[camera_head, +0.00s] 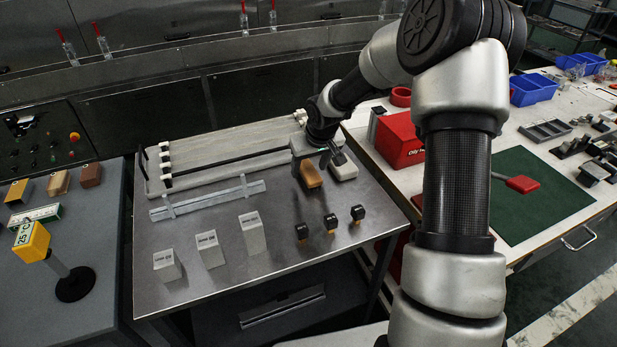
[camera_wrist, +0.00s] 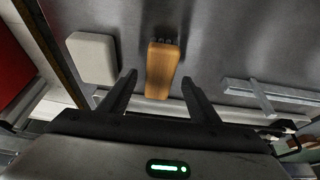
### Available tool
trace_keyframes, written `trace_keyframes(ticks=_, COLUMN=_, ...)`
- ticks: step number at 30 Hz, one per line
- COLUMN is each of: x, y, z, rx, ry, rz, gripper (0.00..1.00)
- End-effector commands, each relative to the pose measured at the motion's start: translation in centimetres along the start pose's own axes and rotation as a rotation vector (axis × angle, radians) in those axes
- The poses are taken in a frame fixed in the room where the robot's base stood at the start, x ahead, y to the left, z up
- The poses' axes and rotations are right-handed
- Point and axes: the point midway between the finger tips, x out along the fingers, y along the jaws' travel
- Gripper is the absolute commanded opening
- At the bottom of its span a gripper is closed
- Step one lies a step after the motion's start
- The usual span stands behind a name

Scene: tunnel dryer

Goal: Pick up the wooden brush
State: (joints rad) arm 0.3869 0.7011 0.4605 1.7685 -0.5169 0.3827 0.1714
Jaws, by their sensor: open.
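The wooden brush (camera_head: 311,174) lies on the grey metal table, toward its right side. It has an orange-brown wooden back. In the wrist view the brush (camera_wrist: 162,68) lies just beyond my gripper, lined up with the gap between the fingers, with dark bristle tufts showing at its far end. My gripper (camera_wrist: 158,88) is open and empty, its two black fingers on either side of the brush's near end. I cannot tell how high the fingers are above the table. In the head view my gripper (camera_head: 333,157) is over the brush and partly hidden by my arm.
A white block (camera_wrist: 93,58) lies close to the brush. A metal rail (camera_head: 208,199), several grey labelled blocks (camera_head: 252,233) and three small black-topped pieces (camera_head: 330,222) stand on the table. A long pale tray (camera_head: 220,165) lies at the back. A red box (camera_head: 398,140) stands on the right bench.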

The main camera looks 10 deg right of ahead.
Motion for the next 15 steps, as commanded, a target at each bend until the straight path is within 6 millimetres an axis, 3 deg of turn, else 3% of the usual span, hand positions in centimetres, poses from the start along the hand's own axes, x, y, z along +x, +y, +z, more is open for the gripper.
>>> trace_keyframes(ticks=1, x=1.1, y=0.1, z=0.2, rx=0.0, ry=-0.001, rz=-0.001, gripper=0.57)
trace_keyframes(ticks=6, x=2.7, y=0.1, z=0.1, rx=0.0, ry=0.001, rz=0.0, gripper=0.57)
trace_keyframes(ticks=15, x=2.7, y=0.1, z=0.0, rx=-0.001, ry=0.001, rz=0.001, gripper=0.57)
